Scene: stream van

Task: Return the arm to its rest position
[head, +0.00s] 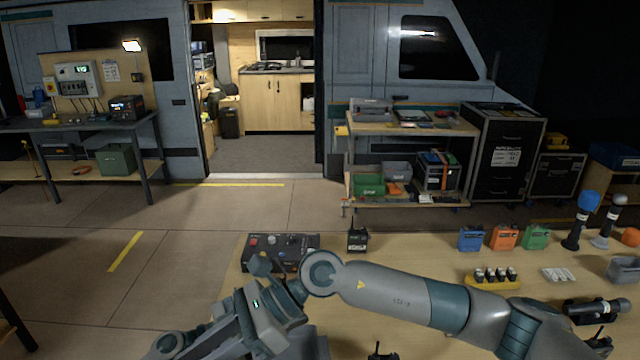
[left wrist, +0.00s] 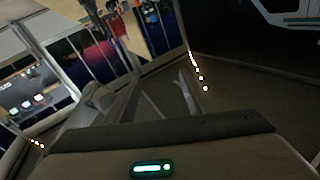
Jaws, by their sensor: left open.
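The left wrist view is dark and tilted, with the green-lit housing (left wrist: 152,168) at the bottom.
The wooden table (head: 405,250) holds a black control box (head: 284,251), a radio (head: 357,236), several coloured packs (head: 503,238) and microphones (head: 580,222). A shelf cart (head: 412,130) and black cases (head: 500,150) stand behind. The floor (head: 80,215) at left is clear.

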